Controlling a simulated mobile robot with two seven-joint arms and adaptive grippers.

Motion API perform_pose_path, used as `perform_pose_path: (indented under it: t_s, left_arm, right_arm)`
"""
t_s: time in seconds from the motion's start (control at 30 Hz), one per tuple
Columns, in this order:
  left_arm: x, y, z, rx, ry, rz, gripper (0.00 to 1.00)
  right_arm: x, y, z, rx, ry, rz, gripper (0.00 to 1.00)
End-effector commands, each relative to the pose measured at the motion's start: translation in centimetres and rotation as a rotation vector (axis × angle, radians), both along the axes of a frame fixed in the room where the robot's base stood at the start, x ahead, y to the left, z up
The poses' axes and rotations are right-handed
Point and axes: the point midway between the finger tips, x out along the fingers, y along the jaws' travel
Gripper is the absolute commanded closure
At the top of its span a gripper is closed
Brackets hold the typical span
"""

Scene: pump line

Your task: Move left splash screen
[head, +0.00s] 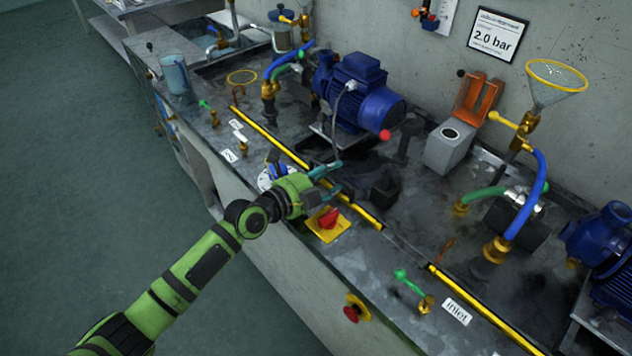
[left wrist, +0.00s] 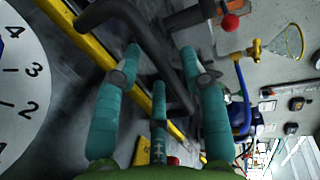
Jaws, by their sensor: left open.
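A long yellow-edged strip (head: 283,148) runs along the front of the bench in the head view and seems to be the left splash screen; any clear pane is hard to make out. My left gripper (head: 329,180) is open over this strip near its right half. In the left wrist view the teal fingers of my left gripper (left wrist: 160,60) stand apart, with a dark bent bar (left wrist: 148,42) between or beyond them. I cannot tell whether they touch it. The yellow strip (left wrist: 92,45) also shows there. My right gripper is not in view.
A second yellow strip (head: 480,310) lies to the right, past a gap. A red switch on a yellow plate (head: 327,225) sits close below my gripper. A blue pump motor (head: 360,95) and a grey box with an orange lid (head: 450,146) stand behind. The left floor is clear.

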Motion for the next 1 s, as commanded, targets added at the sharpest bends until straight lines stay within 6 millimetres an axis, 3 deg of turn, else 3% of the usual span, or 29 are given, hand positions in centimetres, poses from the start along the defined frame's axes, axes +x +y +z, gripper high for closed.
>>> perform_pose_path:
  t_s: [0.53,1.0]
  left_arm:
    - [-7.0,7.0,1.8,0.006,0.002,-0.001,0.57]
    - [-8.0,8.1,2.1,0.004,0.002,0.000,0.57]
  right_arm:
    - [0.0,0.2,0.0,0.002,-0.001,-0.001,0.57]
    - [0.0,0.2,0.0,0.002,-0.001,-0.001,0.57]
